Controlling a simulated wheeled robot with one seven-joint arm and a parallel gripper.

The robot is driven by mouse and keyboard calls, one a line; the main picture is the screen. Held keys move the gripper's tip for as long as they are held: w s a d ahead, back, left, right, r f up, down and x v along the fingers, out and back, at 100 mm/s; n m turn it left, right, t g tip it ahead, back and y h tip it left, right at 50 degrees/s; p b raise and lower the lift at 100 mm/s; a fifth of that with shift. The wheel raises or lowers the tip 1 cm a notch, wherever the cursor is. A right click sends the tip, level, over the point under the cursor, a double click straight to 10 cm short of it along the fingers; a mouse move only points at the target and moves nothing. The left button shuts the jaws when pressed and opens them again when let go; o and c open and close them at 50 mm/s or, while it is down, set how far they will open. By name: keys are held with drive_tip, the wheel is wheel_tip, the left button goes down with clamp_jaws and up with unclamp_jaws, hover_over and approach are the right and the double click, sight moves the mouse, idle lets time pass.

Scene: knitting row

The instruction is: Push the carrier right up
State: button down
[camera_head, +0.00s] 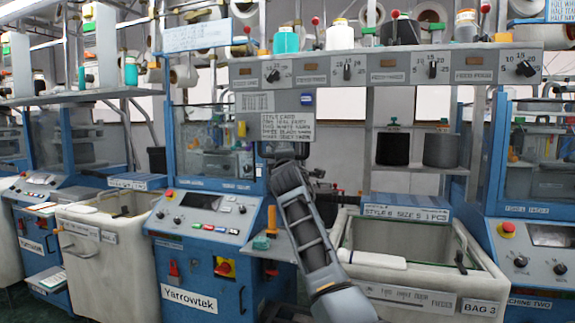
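My arm rises from the bottom centre and ends at my gripper (288,151), which is small and dark just below a lettered style card (287,127). The card hangs under a grey panel (412,67) with several black dial knobs. I cannot make out the carrier for certain; the area behind my gripper and arm is partly hidden. I cannot tell whether the gripper's fingers are open or shut, or whether they touch anything.
A blue Yarrowtek machine (200,262) with a control panel stands left of my arm. A pale bin marked BAG 3 (470,285) stands at right, another bin (105,265) at left. A second blue machine (535,225) is at far right. Yarn cones (339,35) line the panel top.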

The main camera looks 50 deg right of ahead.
drive_tip(key=shift+a+r, duration=0.1)
drive_tip(key=shift+r, duration=0.5)
drive_tip(key=c, duration=1.1)
unclamp_jaws()
drive_tip(key=shift+f, duration=0.25)
drive_tip(key=b+v, duration=0.1)
drive_tip(key=v, duration=0.6)
drive_tip(key=shift+s+a, duration=0.15)
drive_tip(key=shift+s, duration=0.1)
drive_tip(key=shift+f, duration=0.1)
